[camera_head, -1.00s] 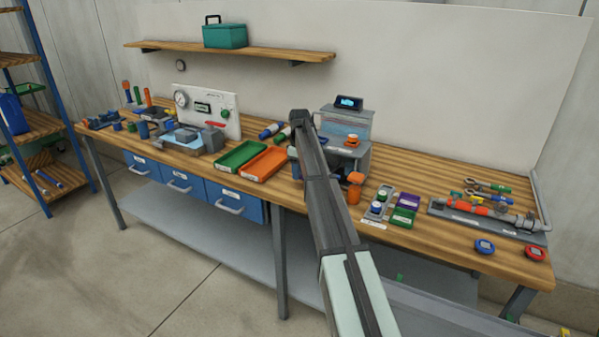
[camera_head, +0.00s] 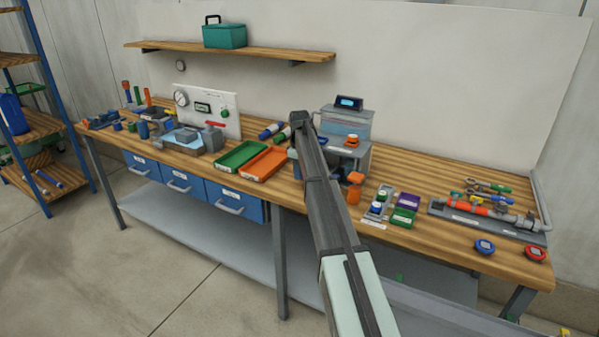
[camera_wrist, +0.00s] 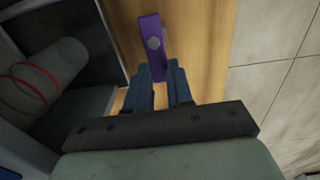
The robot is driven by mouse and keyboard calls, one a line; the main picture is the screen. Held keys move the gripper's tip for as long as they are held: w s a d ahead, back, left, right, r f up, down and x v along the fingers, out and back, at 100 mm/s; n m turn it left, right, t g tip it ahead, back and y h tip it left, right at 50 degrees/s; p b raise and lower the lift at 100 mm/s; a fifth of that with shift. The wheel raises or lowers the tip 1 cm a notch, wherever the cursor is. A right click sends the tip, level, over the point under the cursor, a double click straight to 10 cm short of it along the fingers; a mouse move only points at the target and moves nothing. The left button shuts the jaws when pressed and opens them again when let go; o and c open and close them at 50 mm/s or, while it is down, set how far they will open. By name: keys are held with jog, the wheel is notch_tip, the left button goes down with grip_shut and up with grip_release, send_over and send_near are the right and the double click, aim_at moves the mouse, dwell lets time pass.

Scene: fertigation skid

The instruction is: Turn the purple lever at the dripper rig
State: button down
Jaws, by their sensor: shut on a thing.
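The purple lever (camera_wrist: 151,42) shows in the wrist view as a flat bar with a grey bolt head on it. It stands upright in the picture, and its lower end lies between my fingertips. My gripper (camera_wrist: 158,72) is shut on that end. In the head view my arm covers the gripper and the lever, so neither can be made out there. The grey dripper rig (camera_head: 352,162) stands on the bench just right of my arm, with a small display on top.
Bare bench wood (camera_wrist: 205,50) and floor tiles (camera_wrist: 275,90) lie to the right.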

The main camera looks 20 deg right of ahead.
jog(key=shift+s+a+n, duration=0.2)
jog(key=shift+s+n, duration=0.05)
jog(key=shift+n, duration=0.75)
jog(key=shift+s+a+n, duration=0.15)
jog(key=shift+s+n, duration=0.05)
jog(key=shift+n, duration=0.8)
jog(key=c, duration=1)
grip_release()
notch_tip(320, 180, up, 14)
jog(key=shift+f, duration=0.1)
